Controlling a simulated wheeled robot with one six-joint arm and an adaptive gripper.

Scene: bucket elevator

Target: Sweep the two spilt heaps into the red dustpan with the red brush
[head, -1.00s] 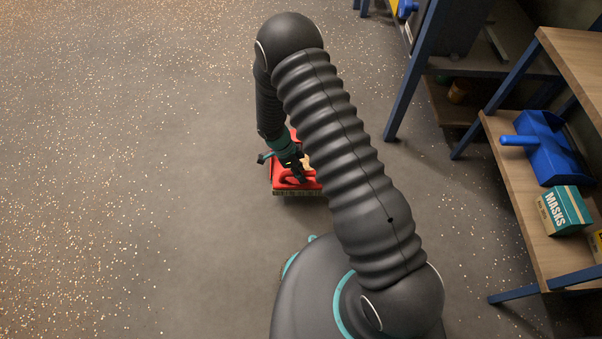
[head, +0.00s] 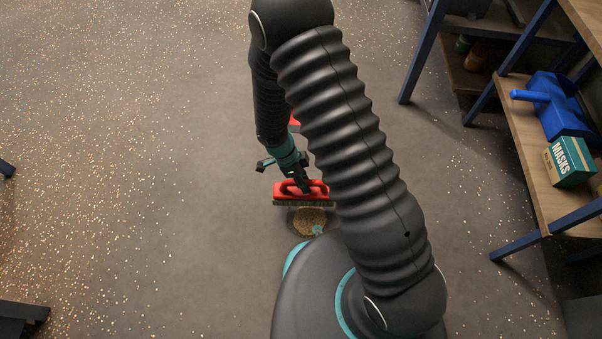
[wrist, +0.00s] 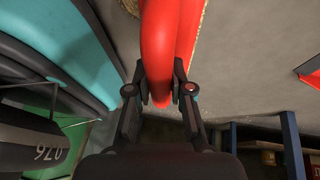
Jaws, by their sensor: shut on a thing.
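The red brush (head: 312,188) is held low over the floor, its bristles facing down. My gripper (head: 302,184) is shut on the brush's red handle, which also fills the upper middle of the wrist view (wrist: 157,45). A tan, grainy heap (head: 309,221) lies on the floor just below the brush in the head view, close to my base. I cannot tell whether the bristles touch it. A small red piece (head: 294,122) shows behind my arm, perhaps the red dustpan; most of it is hidden. A red edge (wrist: 310,67) shows at the right of the wrist view. No second heap is clear.
A wooden shelf (head: 520,150) with blue legs stands at the right, bearing a blue dustpan (head: 562,105) and a masks box (head: 569,161). Pale specks litter the floor at the left. Dark legs show at the left edge. The floor left of the brush is free.

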